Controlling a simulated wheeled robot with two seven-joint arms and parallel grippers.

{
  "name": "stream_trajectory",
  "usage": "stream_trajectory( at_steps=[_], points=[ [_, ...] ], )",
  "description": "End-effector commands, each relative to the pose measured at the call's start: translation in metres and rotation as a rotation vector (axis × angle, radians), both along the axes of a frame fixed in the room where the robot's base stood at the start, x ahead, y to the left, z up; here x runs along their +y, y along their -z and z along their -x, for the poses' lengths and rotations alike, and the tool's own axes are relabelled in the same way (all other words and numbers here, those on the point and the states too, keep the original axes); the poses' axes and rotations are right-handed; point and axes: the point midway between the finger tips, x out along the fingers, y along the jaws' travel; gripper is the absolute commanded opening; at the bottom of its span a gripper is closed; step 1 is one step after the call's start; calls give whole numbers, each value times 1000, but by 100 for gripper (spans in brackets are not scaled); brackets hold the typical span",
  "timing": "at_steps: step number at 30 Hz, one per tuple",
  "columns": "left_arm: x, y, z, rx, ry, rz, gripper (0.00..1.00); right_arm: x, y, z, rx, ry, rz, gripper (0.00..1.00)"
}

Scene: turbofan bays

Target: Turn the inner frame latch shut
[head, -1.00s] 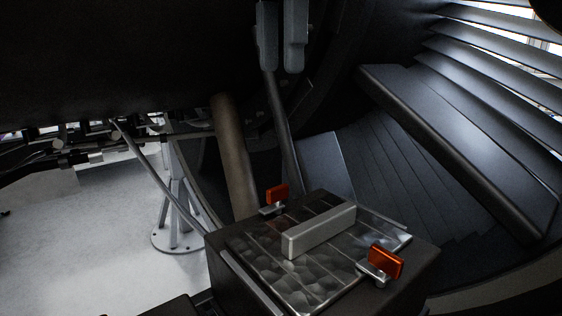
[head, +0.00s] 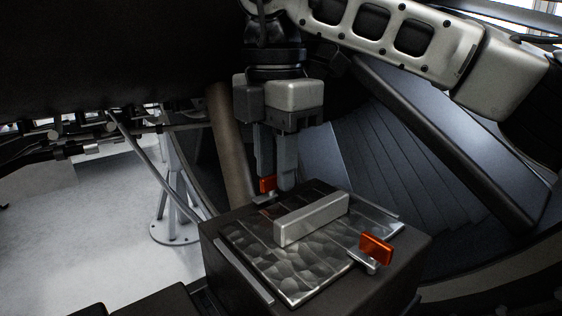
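A dark box carries a hammered metal plate (head: 300,262) with a pale bar handle (head: 312,219) across it. Two latches with orange tabs sit at its edges: a far-left latch (head: 267,184) and a near-right latch (head: 376,249). I cannot tell from the picture which one is called the inner frame latch. My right gripper (head: 275,184) points down at the far-left latch, its two grey fingers apart. The orange tab shows at the fingertips, against or just in front of the left finger; contact is unclear. My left gripper is out of view.
A brown tube (head: 230,150) stands just left of my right gripper. A large dark slanted beam (head: 440,140) and curved panels lie to the right. Cables and a grey stand (head: 176,205) are at left, over pale open floor.

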Motion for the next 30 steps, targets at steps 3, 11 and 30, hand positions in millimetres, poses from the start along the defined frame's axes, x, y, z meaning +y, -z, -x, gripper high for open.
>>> stream_trajectory(
  at_steps=[3, 11, 30],
  points=[
    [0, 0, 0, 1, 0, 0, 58, 1, 3, 0, 0, -1, 0, 30],
    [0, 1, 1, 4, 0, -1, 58, 1, 3, 0, 0, -1, 0, 16],
    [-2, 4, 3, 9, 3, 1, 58, 1, 2, -1, -1, -121, 0, 0]
  ],
)
